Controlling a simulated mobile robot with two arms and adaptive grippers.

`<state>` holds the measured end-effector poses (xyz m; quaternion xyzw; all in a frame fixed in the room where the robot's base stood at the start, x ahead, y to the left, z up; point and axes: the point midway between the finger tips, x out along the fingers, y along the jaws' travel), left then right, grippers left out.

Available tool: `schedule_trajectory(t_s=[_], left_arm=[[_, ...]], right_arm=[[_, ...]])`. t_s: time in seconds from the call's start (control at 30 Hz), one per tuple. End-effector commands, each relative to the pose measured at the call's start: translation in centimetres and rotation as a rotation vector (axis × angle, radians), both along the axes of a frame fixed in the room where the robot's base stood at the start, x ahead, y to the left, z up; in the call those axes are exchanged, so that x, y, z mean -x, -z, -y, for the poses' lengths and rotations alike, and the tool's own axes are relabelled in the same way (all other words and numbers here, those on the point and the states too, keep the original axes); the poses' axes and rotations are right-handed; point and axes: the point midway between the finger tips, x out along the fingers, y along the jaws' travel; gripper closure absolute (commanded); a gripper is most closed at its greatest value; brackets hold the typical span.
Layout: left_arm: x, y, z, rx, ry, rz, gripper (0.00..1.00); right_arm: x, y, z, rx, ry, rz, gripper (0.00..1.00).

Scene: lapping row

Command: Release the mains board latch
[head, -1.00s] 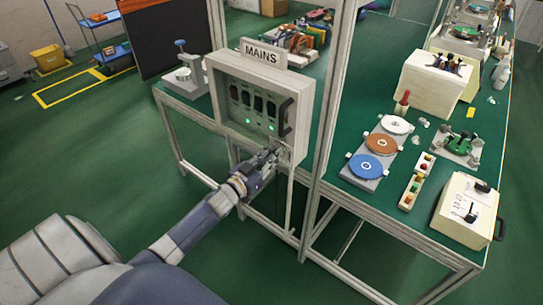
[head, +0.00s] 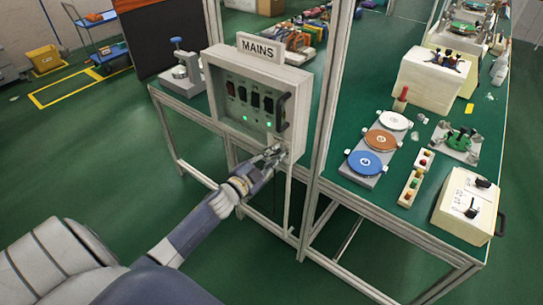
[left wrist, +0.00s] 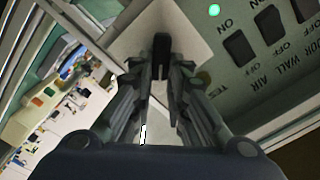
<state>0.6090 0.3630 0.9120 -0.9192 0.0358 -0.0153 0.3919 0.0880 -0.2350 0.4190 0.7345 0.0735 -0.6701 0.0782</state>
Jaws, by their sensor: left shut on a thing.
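The mains board (head: 212,88) is a pale box under a MAINS sign (head: 261,46), with a row of dark switches and two green lights. A black handle (head: 282,112) stands at its right side. My left gripper (head: 275,152) is at the board's lower right corner. In the left wrist view, its fingers (left wrist: 161,72) are closed around a small black latch (left wrist: 161,44) against a pale plate. The fingers hide the latch's lower part. Switches (left wrist: 240,48) marked ON and OFF show right of the fingers. My right gripper is not in view.
A metal frame post (head: 322,120) stands close to the right of the board. On the green bench beyond are coloured discs (head: 380,141), a button strip (head: 415,180) and a cream box (head: 465,203). A clamp stand (head: 183,65) is left of the board.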

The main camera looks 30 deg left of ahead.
Motion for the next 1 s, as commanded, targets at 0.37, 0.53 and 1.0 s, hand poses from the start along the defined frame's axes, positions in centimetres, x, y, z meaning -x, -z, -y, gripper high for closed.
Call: schedule_trajectory(t_s=[0.37,0.53,1.0], left_arm=[[0.0,0.8,0.4,-0.356,0.001,0.028,1.0],[0.1,1.0,0.5,-0.502,0.001,0.04,1.0],[0.1,1.3,0.5,-0.746,0.001,0.058,1.0]], right_arm=[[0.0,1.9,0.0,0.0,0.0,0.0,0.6],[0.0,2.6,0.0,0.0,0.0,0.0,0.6],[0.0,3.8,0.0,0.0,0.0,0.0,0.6]])
